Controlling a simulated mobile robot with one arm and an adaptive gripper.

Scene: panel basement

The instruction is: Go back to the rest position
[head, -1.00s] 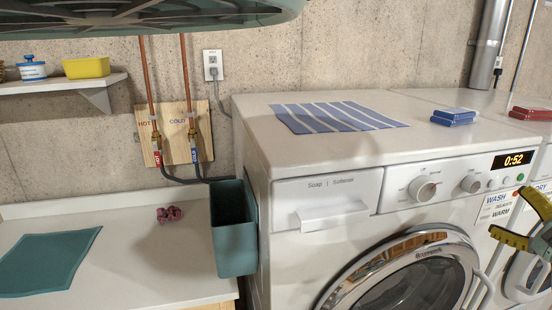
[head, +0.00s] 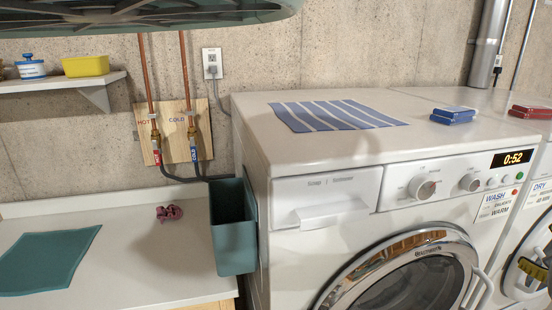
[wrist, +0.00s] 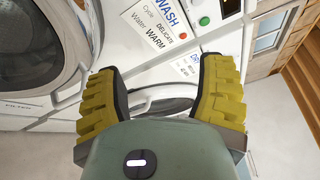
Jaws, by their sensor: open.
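My gripper (wrist: 160,70) shows in the wrist view with two yellow ribbed fingers spread wide apart. Nothing is between them. It faces the white front of the washing machine, near the label reading WASH, DELICATE, WARM (wrist: 160,28). In the head view only a part of my gripper shows, low at the right edge, in front of the dryer's round door (head: 527,262).
The washer (head: 330,155) bears a striped cloth (head: 335,115) and a blue box (head: 453,115); a red box (head: 530,112) lies beyond. A teal bin (head: 235,245) stands left of the washer. A counter (head: 130,270) holds a teal cloth (head: 45,260) and a small pink object (head: 169,213).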

